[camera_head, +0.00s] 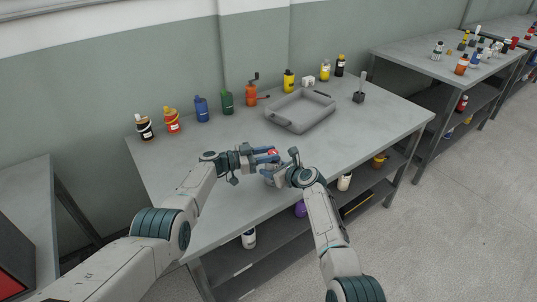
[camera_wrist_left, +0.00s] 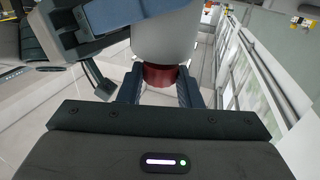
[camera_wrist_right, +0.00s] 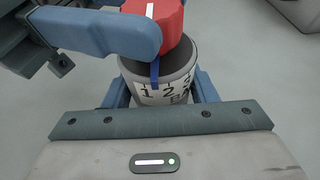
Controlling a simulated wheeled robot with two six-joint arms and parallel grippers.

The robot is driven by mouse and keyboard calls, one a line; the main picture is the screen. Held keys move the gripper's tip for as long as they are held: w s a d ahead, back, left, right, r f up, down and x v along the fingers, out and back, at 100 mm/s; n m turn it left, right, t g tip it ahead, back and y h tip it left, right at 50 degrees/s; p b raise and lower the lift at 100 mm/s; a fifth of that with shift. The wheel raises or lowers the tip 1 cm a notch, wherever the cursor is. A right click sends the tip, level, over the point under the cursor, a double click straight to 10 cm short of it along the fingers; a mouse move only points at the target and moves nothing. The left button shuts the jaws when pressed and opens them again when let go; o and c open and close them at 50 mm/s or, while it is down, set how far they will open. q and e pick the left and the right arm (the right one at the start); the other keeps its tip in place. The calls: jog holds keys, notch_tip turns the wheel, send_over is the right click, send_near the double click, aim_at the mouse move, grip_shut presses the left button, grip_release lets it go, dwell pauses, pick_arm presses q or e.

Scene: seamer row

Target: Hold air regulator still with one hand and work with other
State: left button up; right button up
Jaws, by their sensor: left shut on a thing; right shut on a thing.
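The air regulator has a grey body (camera_wrist_right: 178,70) with a number scale and a blue mark, and a red knob (camera_wrist_right: 165,22) with a white stripe on top. It stands near the front edge of the workbench (camera_head: 225,200). My left gripper (camera_head: 270,155) comes in from the left and is shut on the red knob, which also shows in the left wrist view (camera_wrist_left: 160,75). My right gripper (camera_wrist_right: 163,90) is shut around the grey body, below the left fingers. In the head view the two grippers hide most of the regulator.
A grey tray (camera_head: 272,122) lies behind the grippers. Several bottles, including a blue one (camera_head: 201,109) and a yellow one (camera_head: 325,70), line the bench's back edge. A dark block with an upright handle (camera_head: 359,95) stands at right.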

pick_arm(q)
jog(key=shift+a+f, duration=0.1)
dwell(0.3)
jog(key=o, duration=1)
jog(key=shift+a, duration=0.1)
jog(key=v, duration=1.2)
